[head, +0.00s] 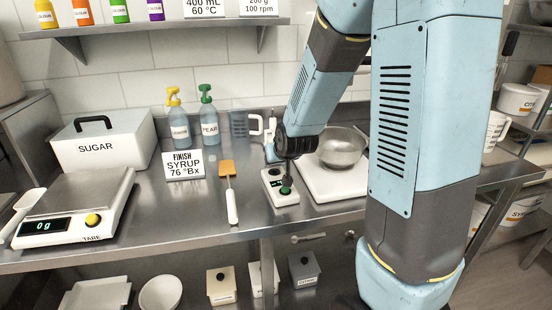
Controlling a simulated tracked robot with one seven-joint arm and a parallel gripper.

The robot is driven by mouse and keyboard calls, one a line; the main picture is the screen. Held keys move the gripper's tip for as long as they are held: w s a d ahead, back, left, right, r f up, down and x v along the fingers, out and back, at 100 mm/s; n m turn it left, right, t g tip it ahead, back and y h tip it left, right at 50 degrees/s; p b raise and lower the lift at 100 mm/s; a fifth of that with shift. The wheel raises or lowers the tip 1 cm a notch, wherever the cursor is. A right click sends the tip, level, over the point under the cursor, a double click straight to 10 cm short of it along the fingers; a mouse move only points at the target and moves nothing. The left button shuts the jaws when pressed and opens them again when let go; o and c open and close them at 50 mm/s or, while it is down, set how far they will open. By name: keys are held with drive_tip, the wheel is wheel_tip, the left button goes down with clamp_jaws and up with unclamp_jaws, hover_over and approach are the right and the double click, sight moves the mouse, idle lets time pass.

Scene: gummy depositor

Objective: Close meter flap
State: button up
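The meter (279,188) is a small white box with a dark display and a green spot on top. It sits on the steel counter, left of the white plate with the bowl. My gripper (287,181) comes down from above, dark and small in the picture, with its tip over the meter's top near the green spot. I cannot tell whether it touches. Its fingers are too small and dark to tell open from shut. A pale upright piece (271,152) stands just behind the meter; I cannot tell whether it is the flap. My arm hides part of the area behind.
A metal bowl (342,146) stands on a white plate (334,185) right of the meter. An orange spatula (228,180) lies to the left. Farther left are a syrup sign (184,165), spray bottles (209,122), a sugar box (102,140) and a scale (75,205).

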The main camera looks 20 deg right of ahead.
drive_tip(key=shift+f, duration=0.1)
drive_tip(key=o, duration=1.1)
drive_tip(key=shift+c, duration=0.2)
